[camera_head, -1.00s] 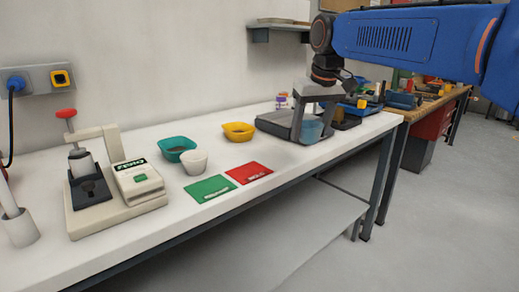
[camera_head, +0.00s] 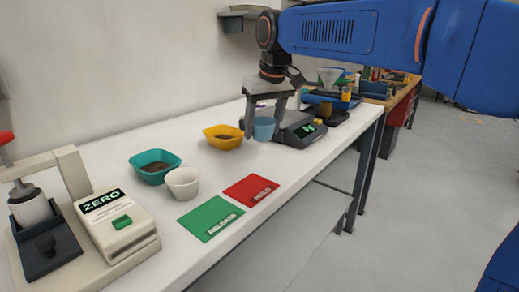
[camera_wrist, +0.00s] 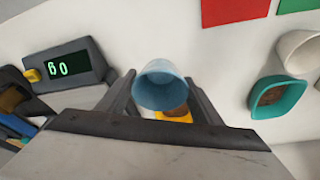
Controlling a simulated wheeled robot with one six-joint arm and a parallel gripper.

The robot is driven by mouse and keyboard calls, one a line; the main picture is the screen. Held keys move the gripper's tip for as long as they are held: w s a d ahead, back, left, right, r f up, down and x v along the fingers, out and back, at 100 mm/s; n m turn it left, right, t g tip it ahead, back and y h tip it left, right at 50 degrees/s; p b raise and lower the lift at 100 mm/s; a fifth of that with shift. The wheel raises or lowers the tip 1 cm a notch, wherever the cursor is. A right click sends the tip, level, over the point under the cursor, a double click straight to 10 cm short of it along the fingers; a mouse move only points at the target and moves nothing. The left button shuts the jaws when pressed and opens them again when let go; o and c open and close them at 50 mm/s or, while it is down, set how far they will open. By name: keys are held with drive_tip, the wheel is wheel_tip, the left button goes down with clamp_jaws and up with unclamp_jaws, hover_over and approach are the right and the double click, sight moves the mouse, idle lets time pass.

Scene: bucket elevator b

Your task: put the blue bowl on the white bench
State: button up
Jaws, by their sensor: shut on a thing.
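The blue bowl (camera_head: 264,128) is between the fingers of my gripper (camera_head: 262,122), at the far part of the white bench (camera_head: 110,150). In the wrist view the bowl (camera_wrist: 161,85) sits between both fingers, and my gripper (camera_wrist: 157,95) is shut on it. The bowl is close above the bench surface or on it; I cannot tell which. It is left of the digital scale and right of the yellow bowl.
The scale (camera_head: 301,131) reads 60 in the wrist view. A yellow bowl (camera_head: 223,138), teal bowl (camera_head: 154,168) and white cup (camera_head: 182,183) stand left. Green (camera_head: 210,218) and red (camera_head: 251,190) cards lie near the front edge. A ZERO device (camera_head: 115,225) is nearest.

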sight(263, 159)
drive_tip(key=shift+f, duration=3.15)
drive_tip(key=o, duration=1.1)
drive_tip(key=shift+f, duration=0.15)
